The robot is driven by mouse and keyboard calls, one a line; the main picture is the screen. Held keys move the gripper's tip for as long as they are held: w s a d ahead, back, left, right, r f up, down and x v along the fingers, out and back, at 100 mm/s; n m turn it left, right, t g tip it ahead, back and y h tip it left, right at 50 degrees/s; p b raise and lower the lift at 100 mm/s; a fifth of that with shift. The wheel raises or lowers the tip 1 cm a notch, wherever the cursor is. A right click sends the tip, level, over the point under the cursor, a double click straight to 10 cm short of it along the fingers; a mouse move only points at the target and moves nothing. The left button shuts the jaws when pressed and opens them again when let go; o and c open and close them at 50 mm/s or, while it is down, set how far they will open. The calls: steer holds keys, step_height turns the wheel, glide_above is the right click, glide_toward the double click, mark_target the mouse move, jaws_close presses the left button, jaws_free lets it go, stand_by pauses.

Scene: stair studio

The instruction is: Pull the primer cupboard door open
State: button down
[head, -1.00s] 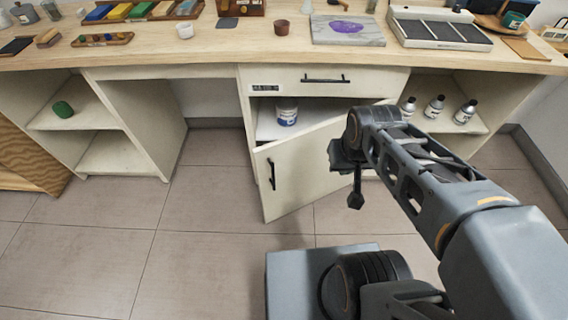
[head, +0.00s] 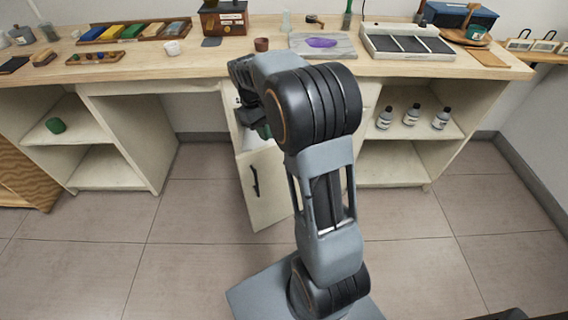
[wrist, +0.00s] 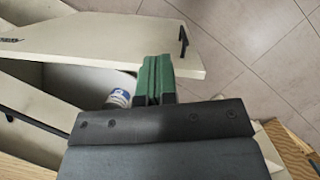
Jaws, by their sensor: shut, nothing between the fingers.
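The cream primer cupboard door (head: 265,188) stands partly open below the worktop, with a black vertical handle (head: 255,181). In the wrist view the door (wrist: 120,40) crosses the top, its handle (wrist: 183,42) near the right end. My gripper (wrist: 156,75) is shut and empty, its green fingers together by the door's top edge, on the cupboard side. I cannot tell whether they touch the door. In the head view my gripper (head: 264,131) is partly hidden by my arm. A white and blue can (wrist: 118,98) stands inside the cupboard, left of the fingers.
The worktop (head: 200,65) above carries trays, cups and a purple-stained slab (head: 322,44). Open shelves at right hold several bottles (head: 411,115); left shelves hold a green object (head: 55,125). The tiled floor before the door is clear.

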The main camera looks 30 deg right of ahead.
steer(key=s+d+f+b, duration=0.1)
steer(key=s+f, duration=0.1)
steer(key=f, duration=0.3)
steer(key=s+d+f+g+b, duration=0.1)
steer(key=s+d+f+b, duration=0.1)
steer(key=f, duration=0.4)
steer(key=shift+s+d, duration=0.25)
steer(key=shift+s, duration=0.45)
steer(key=shift+s+n, duration=0.15)
steer(key=shift+n, duration=0.15)
stand_by(1.2)
